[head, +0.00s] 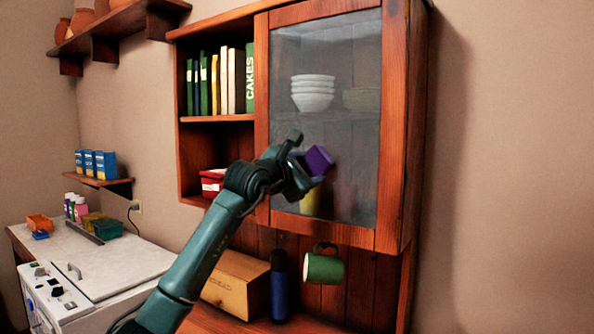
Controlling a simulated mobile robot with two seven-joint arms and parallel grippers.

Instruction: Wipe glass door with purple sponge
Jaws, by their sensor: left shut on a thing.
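The glass door (345,137) is the wood-framed front of the wall cabinet and looks shut. Its pane is hazy grey. The purple sponge (319,160) is a small block in front of the lower left part of the pane. My left gripper (308,168) is shut on the sponge and holds it at or close to the glass. I cannot tell whether the sponge touches the pane. My right gripper is not in view.
White bowls (312,93) stand behind the glass. Books (222,82) fill the open shelf to the left. A green mug (323,266) hangs below the door. A wooden box (237,284) and a dark blue bottle (279,286) stand underneath. The wall at right is bare.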

